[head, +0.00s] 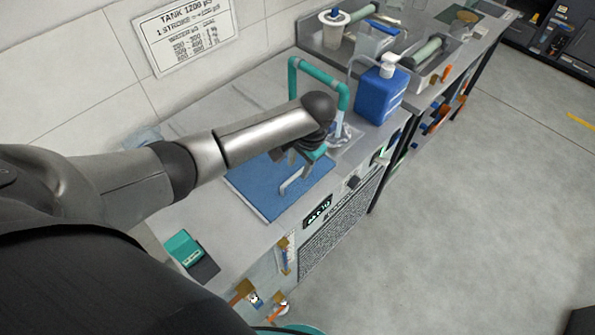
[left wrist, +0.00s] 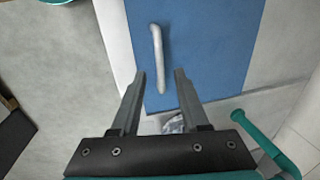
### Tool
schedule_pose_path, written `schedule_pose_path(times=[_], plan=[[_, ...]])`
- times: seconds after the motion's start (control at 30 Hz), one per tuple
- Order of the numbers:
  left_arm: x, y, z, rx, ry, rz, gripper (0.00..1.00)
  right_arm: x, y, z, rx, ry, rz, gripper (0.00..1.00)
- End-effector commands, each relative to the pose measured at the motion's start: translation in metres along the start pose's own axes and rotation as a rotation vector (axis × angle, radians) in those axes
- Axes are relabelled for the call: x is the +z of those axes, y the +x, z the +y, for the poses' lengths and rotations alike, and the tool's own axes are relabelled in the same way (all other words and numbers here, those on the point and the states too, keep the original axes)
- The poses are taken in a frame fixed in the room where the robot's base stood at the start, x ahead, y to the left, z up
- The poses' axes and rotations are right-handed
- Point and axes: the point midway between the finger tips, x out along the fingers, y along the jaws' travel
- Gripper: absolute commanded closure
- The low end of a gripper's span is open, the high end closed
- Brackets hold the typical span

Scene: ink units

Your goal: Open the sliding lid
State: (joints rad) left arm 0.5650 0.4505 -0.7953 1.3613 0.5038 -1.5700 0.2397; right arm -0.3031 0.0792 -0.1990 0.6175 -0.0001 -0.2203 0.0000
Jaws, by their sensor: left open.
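The sliding lid (head: 257,192) is a flat blue panel on the grey counter, with a light grey bar handle (head: 292,184) near its front edge. In the left wrist view the lid (left wrist: 215,50) fills the upper middle, and the handle (left wrist: 157,50) stands out from it. My left gripper (head: 306,153) is over the right end of the lid in the head view, partly hidden by its own wrist. In the left wrist view its open fingers (left wrist: 160,74) show on either side of the handle's near end. I cannot tell the depth between them. My right gripper is out of view.
A teal pipe (head: 320,76) arches behind my left wrist, and a clear object (head: 342,133) stands by its foot. A blue pump bottle (head: 382,91) is to the right. A teal and dark block (head: 190,254) lies at the counter's near left. Open floor (head: 480,210) is at right.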

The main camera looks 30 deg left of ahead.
Motion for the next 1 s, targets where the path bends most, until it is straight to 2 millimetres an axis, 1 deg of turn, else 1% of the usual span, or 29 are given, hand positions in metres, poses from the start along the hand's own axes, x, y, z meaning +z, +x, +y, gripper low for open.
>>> schedule_pose_path(times=[0.03, 0.2, 0.33, 0.6, 1.0], plan=[[0.001, 0.01, 0.0, -0.001, 0.0, -0.002, 0.55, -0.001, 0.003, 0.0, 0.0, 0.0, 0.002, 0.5], [0.0, 0.027, 0.0, 0.0, 0.0, 0.0, 0.55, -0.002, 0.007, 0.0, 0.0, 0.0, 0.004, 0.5], [0.0, 0.032, 0.0, 0.0, 0.0, 0.0, 0.55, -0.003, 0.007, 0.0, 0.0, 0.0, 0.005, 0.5], [0.0, 0.032, 0.0, 0.0, 0.001, 0.001, 0.55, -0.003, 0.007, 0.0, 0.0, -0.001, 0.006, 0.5], [0.0, 0.032, 0.0, 0.0, 0.0, 0.001, 1.0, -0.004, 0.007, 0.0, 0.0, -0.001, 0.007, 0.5]])
